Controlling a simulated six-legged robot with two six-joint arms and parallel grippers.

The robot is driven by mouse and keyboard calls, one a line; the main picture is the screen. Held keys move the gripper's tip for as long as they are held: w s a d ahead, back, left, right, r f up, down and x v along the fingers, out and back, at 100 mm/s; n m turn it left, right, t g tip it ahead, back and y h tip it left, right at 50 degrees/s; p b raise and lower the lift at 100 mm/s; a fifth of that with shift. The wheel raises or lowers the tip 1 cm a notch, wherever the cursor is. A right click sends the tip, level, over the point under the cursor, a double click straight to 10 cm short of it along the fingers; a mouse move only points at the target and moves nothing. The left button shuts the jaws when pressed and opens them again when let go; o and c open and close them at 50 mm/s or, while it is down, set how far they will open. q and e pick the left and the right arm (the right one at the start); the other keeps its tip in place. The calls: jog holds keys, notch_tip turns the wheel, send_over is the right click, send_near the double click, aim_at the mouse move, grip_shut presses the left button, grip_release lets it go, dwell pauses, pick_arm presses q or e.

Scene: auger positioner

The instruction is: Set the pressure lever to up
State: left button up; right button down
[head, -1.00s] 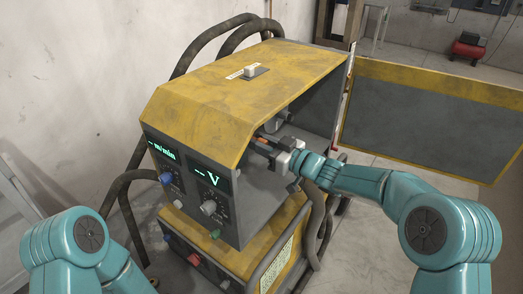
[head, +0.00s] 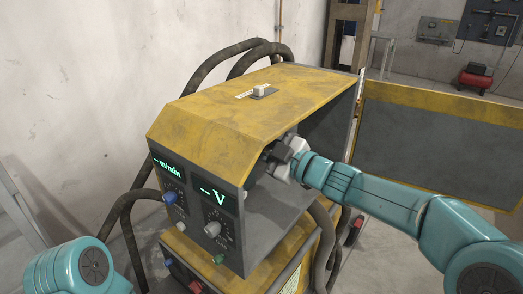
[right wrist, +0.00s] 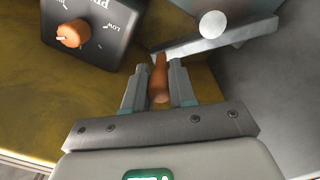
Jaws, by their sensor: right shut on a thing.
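The pressure lever (right wrist: 160,75) shows in the right wrist view as an orange-brown handle beside a grey metal bar (right wrist: 220,38). My right gripper (right wrist: 158,85) is shut on this handle, one finger on each side. In the head view my right gripper (head: 274,155) is inside the open side of the yellow and grey machine (head: 240,105), just behind the front panel's edge, and the lever is hidden there. My left gripper is out of view; only part of the left arm shows at the lower left.
A black panel with an orange knob (right wrist: 73,34) is close to the lever, and a round pale part (right wrist: 213,24) is by the bar. The machine's open yellow-edged door (head: 440,135) stands at the right. Thick dark hoses (head: 225,60) run behind the machine.

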jog(key=shift+s+r, duration=0.15)
jog(key=shift+r, duration=0.05)
dwell(0.3)
jog(key=c, duration=0.9)
grip_release()
jog(key=shift+s+d+f, duration=0.15)
jog(key=shift+s+d, duration=0.05)
jog(key=shift+d, duration=0.1)
jog(key=b+v, duration=0.2)
jog(key=v, duration=1.3)
jog(key=shift+s+d, duration=0.15)
jog(key=shift+s, duration=0.15)
